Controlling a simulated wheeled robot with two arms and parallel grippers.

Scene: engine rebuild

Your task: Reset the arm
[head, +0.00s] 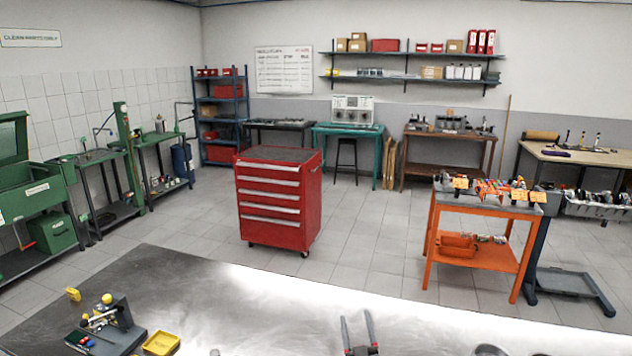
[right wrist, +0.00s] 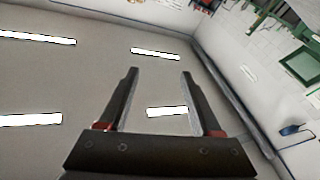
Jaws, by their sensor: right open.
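My right gripper (head: 358,330) shows at the bottom middle of the head view, above the metal bench top. Its two fingers point up and stand apart with nothing between them. In the right wrist view the right gripper (right wrist: 157,98) is open and empty, with the ceiling and its lights behind it. The rest of the right arm is below the picture edge. My left gripper is not in view.
The metal bench (head: 250,305) fills the foreground. A small fixture (head: 112,325) and a yellow tray (head: 161,343) sit on its left. A red tool cabinet (head: 278,200) and an orange cart (head: 480,235) stand beyond, with open floor between them.

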